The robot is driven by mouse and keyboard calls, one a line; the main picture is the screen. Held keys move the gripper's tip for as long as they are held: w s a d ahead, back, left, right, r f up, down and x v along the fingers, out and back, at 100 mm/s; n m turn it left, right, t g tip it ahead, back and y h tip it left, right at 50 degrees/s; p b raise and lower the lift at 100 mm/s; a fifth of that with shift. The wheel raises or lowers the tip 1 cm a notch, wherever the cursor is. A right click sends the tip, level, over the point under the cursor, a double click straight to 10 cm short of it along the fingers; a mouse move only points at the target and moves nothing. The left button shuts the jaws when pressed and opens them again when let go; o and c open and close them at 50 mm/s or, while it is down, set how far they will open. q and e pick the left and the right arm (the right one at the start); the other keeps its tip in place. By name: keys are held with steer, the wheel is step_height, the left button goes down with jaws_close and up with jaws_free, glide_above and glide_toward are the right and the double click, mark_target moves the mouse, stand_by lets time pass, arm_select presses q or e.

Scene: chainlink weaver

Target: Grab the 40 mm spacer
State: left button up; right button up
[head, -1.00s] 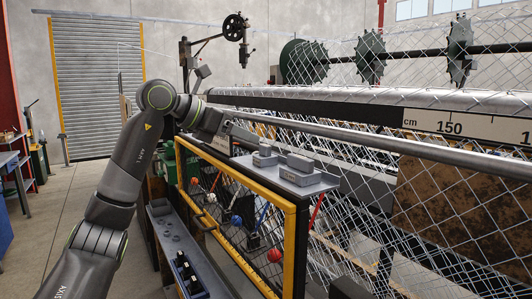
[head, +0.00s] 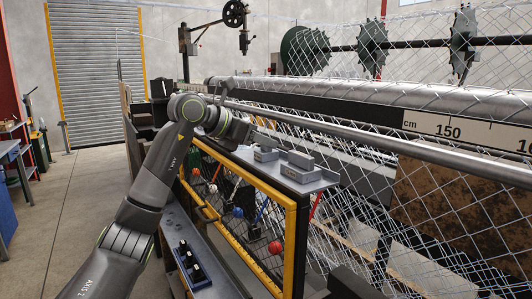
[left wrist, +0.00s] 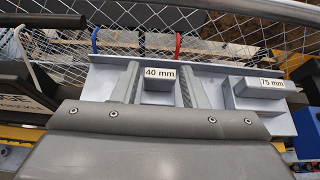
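The 40 mm spacer (left wrist: 160,74) is a grey block with a white "40 mm" label, standing on a grey shelf (left wrist: 100,78). In the head view it is the nearer-left of two small blocks (head: 265,155). My left gripper (left wrist: 159,68) is open, with one finger on each side of the 40 mm spacer in the left wrist view. Whether the fingers touch it cannot be told. In the head view my left gripper (head: 258,138) reaches in from the left at the spacer. My right gripper is not in view.
The 75 mm spacer (left wrist: 258,88) sits to the right on the same shelf. A yellow-framed mesh panel (head: 240,222) stands below the shelf. Chain-link mesh (head: 350,225) and a long metal bar (head: 370,142) lie just behind it. A tray with dark items (head: 192,265) is lower left.

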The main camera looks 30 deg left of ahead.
arm_select(q)
steer(key=c, duration=0.7)
steer(key=shift+c, duration=0.2)
steer(key=shift+r, duration=0.15)
